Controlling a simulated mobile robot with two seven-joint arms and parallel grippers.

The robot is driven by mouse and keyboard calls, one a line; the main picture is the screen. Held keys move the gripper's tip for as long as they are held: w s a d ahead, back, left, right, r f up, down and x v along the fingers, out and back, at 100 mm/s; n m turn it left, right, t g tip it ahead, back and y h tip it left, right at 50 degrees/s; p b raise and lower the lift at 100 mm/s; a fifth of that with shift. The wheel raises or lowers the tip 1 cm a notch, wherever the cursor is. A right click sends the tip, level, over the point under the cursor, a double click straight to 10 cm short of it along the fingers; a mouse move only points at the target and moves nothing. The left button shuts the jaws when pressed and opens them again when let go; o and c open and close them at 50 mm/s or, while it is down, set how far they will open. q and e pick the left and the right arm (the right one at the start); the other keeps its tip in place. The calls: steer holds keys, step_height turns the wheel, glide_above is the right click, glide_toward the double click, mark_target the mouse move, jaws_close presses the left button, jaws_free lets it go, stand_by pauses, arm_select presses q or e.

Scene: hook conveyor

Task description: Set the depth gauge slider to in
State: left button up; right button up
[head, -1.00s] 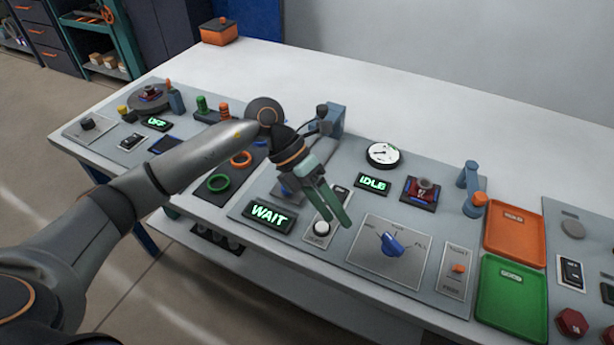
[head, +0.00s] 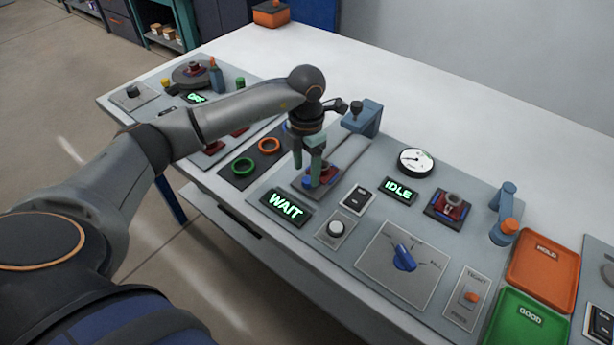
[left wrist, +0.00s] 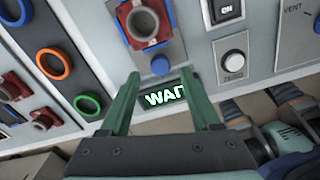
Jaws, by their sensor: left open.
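My left gripper (head: 307,170) is open and points down over a grey plate that carries a red fixture (head: 331,172) and a blue knob (head: 307,183). In the left wrist view the open fingers (left wrist: 160,74) stand either side of the blue knob (left wrist: 160,65), with a gap on each side. The red fixture (left wrist: 140,22) with a grey ring lies just beyond the knob. I cannot read any label naming the depth gauge slider; the blue knob may be its handle. My right gripper is not in view.
The lit WAIT display (head: 286,205) is in front of the gripper, and a white button (head: 336,229) is right of it. A blue-grey post (head: 363,118) stands close behind. A blue dial (head: 404,258) and orange slider (head: 472,297) are farther right.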

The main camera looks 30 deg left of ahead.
mark_target(307, 180)
arm_select(q)
steer(key=shift+f, duration=1.95)
jaws_close()
